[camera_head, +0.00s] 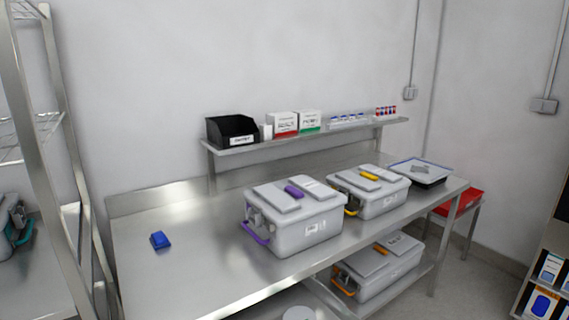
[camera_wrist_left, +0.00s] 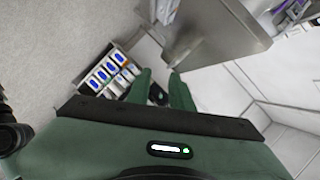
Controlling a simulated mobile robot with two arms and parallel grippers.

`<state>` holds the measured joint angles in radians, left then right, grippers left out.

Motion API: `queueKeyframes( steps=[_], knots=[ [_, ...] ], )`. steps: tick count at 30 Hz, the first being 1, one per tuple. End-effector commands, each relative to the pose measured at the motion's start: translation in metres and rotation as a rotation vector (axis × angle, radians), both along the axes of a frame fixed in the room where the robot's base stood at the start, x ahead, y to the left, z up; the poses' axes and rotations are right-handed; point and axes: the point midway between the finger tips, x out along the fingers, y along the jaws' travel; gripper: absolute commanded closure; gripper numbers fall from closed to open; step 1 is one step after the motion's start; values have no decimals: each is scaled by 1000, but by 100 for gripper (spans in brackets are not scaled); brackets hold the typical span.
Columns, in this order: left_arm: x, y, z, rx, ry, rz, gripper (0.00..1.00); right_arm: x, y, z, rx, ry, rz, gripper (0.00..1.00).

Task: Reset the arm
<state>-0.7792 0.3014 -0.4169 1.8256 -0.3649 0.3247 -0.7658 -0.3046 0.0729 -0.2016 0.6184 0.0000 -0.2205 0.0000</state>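My left gripper (camera_wrist_left: 160,73) shows in the left wrist view, green, with its two fingers apart. Nothing is held between the fingers. It hangs in free space, with the grey floor and a metal panel (camera_wrist_left: 215,35) beyond it. Neither gripper shows in the head view, and my right gripper is in no view.
A steel table (camera_head: 180,285) bears a blue object (camera_head: 160,240), a purple-handled case (camera_head: 310,232), a yellow-handled case (camera_head: 385,203) and a tray (camera_head: 432,181). A metal rack (camera_head: 75,170) stands at left, a shelf unit (camera_head: 535,265) at right. The table's left part is mostly clear.

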Motion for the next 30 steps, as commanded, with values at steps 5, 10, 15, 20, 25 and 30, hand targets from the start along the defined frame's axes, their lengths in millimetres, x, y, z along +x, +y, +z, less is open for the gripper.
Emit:
queueKeyframes(
  steps=[5, 10, 15, 20, 25, 30],
  knots=[
    [3, 11, -31, 3, 80, 39, 78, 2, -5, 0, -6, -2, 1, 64],
    [3, 27, -70, 3, 188, 97, 78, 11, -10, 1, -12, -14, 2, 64],
    [1, 52, -125, 2, 341, 191, 78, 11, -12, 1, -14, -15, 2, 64],
    [-11, 90, -197, -12, 560, 349, 78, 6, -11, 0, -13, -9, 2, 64],
    [-54, 146, -294, -62, 903, 660, 78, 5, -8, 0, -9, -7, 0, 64],
    [-113, 177, -351, -118, 1182, 958, 78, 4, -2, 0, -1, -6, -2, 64]
  ],
)
